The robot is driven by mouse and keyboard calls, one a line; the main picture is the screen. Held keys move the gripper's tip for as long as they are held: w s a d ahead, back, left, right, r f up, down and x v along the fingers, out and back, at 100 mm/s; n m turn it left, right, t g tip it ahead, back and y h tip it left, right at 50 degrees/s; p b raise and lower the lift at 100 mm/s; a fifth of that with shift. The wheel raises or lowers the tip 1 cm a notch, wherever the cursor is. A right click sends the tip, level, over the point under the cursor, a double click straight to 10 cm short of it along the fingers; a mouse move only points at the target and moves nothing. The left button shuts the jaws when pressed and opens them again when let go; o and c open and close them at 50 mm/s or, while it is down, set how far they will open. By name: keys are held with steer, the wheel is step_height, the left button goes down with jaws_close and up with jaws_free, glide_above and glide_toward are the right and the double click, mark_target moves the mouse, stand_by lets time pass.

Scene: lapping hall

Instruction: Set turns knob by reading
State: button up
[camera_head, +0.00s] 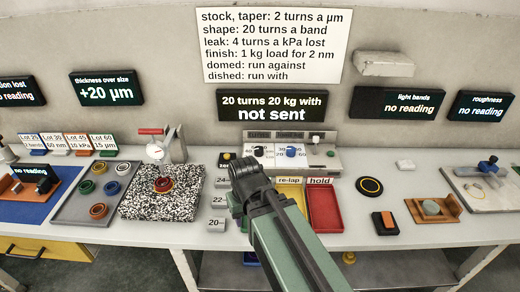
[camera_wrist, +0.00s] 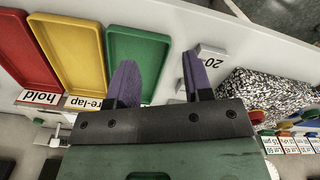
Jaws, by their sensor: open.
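The control panel (camera_head: 322,160) stands at the back of the bench in the head view. It carries a black knob (camera_head: 259,151), a blue knob (camera_head: 291,151) and a small lever (camera_head: 315,141); their labels are too small to read surely. The display above (camera_head: 272,106) reads "20 turns 20 kg with, not sent". The thickness display (camera_head: 107,88) reads +20 µm. The rules sign (camera_head: 270,45) gives 2 turns a µm for stock. My gripper (camera_wrist: 158,62) is open and empty, its purple fingers apart over the bench near the green tray (camera_wrist: 135,45). My arm partly hides the panel's front.
Red (camera_head: 323,205) and yellow (camera_head: 296,194) trays lie before the panel. Numbered weights, one marked 20 (camera_head: 216,224), stand left of my arm. A speckled plate (camera_head: 165,196) holds a red ring. Light bands (camera_head: 408,103) and roughness (camera_head: 480,106) displays show no reading.

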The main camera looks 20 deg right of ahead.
steer(key=shift+o, duration=1)
steer(key=shift+d+r, duration=0.1)
steer(key=shift+o, duration=1)
steer(key=shift+w+d+r+p, duration=0.65)
steer(key=shift+r+p, duration=0.05)
steer(key=shift+p, duration=0.1)
step_height(320, 180, up, 4)
steer(key=n+p, duration=0.3)
steer(key=p, duration=0.1)
glide_above(259, 149)
step_height(259, 149, down, 11)
steer(key=b, duration=1)
steer(key=shift+r+b, duration=0.1)
steer(key=shift+b, duration=0.3)
steer(key=shift+r, duration=0.1)
